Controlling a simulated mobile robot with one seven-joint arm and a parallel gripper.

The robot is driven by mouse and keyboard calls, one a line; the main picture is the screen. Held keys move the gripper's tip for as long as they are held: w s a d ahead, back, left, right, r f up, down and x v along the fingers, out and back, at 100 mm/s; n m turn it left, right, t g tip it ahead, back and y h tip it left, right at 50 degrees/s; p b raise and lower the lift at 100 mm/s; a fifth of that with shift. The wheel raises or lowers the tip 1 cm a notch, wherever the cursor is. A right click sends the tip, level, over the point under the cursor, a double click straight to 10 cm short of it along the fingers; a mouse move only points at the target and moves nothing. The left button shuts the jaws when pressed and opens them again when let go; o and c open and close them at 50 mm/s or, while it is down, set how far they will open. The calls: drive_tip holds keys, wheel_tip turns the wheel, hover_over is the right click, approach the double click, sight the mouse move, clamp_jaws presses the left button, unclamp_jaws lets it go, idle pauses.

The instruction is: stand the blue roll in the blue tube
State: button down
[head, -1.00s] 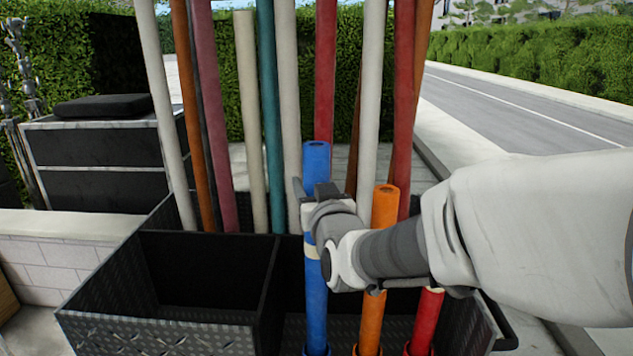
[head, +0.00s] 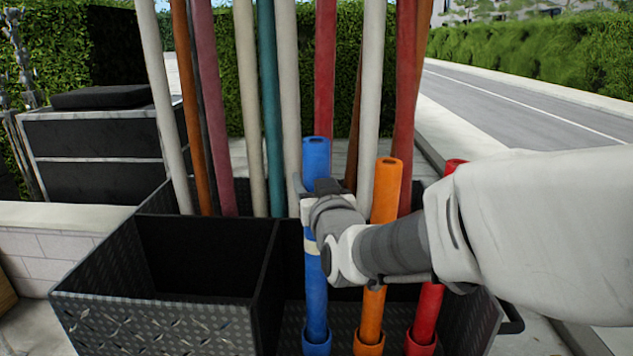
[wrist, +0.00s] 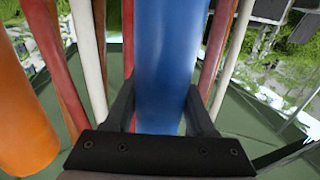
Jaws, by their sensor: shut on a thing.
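The blue roll (head: 315,292) stands upright, with a pale band near its middle. My gripper (head: 316,190) is shut on the blue roll in its upper part. In the wrist view the blue roll (wrist: 172,65) stands between the two fingers of my gripper (wrist: 160,105). The blue tube (head: 317,343) is a short, wider blue collar at the bottom of the head view. The roll's lower end is inside the rim of the blue tube; how deep it goes is hidden.
An orange roll (head: 385,195) and a red roll (head: 428,310) stand to the right in an orange tube (head: 369,344) and a red tube (head: 420,345). A black crate (head: 150,325) has an empty left compartment. Several tall rolls lean behind. A black cabinet (head: 95,150) stands back left.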

drive_tip(key=shift+f+b, duration=1.3)
drive_tip(key=shift+b, duration=0.1)
drive_tip(key=shift+f+b, duration=0.35)
drive_tip(key=shift+b, duration=0.4)
drive_tip(key=shift+c, duration=1.8)
unclamp_jaws()
drive_tip(key=shift+o, duration=1)
drive_tip(key=shift+f, duration=0.15)
drive_tip(key=shift+s, duration=0.1)
